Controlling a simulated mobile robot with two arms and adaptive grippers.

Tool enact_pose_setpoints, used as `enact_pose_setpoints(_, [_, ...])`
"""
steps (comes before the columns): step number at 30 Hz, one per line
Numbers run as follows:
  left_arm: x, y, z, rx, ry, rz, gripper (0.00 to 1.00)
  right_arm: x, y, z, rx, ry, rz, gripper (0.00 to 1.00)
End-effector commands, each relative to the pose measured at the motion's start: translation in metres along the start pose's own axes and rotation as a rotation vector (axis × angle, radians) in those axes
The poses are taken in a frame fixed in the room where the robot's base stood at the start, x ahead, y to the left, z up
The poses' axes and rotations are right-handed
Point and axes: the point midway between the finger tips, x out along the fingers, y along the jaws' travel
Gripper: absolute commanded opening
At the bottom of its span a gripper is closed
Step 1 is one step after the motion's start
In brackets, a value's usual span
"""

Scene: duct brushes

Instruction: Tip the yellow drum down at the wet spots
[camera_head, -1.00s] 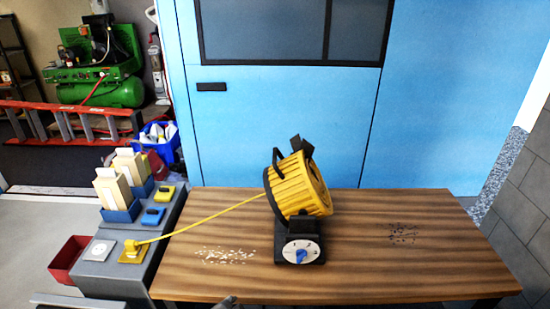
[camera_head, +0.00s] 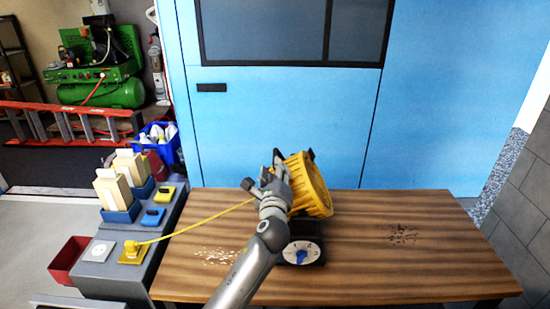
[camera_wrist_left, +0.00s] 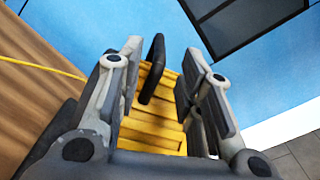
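The yellow drum (camera_head: 312,185), ribbed, sits tilted on a black base with a white dial and blue knob (camera_head: 300,253) on the wooden table. My left gripper (camera_head: 267,172) is at the drum's left side and hides part of it. In the left wrist view, my gripper (camera_wrist_left: 163,55) is open, with the drum's black handle (camera_wrist_left: 152,68) between its fingers and the yellow ribs (camera_wrist_left: 150,130) behind; gaps show on both sides. Pale wet-looking spots (camera_head: 215,256) lie left of the base, partly behind my arm. Dark specks (camera_head: 403,234) lie on the right. My right gripper is not in view.
A yellow cord (camera_head: 200,220) runs from the drum to a yellow socket (camera_head: 132,254) on the grey side bench (camera_head: 112,278). Blue holders with cards stand there. The table's right part (camera_head: 430,270) is mostly clear. A blue wall (camera_head: 450,100) stands behind.

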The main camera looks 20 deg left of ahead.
Motion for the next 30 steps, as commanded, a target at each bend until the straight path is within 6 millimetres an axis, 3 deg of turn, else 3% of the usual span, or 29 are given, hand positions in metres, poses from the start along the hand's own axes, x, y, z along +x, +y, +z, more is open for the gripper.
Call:
enact_pose_setpoints(6, [0.036, 0.0, 0.0, -0.002, -0.001, 0.001, 0.34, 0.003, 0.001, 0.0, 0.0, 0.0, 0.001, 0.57])
enact_pose_setpoints(15, [0.071, 0.001, -0.001, -0.003, 0.0, 0.002, 0.34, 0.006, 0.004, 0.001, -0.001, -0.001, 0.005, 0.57])
enact_pose_setpoints(30, [0.08, 0.001, 0.0, -0.004, 0.001, 0.001, 0.31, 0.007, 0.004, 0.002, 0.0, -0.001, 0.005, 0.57])
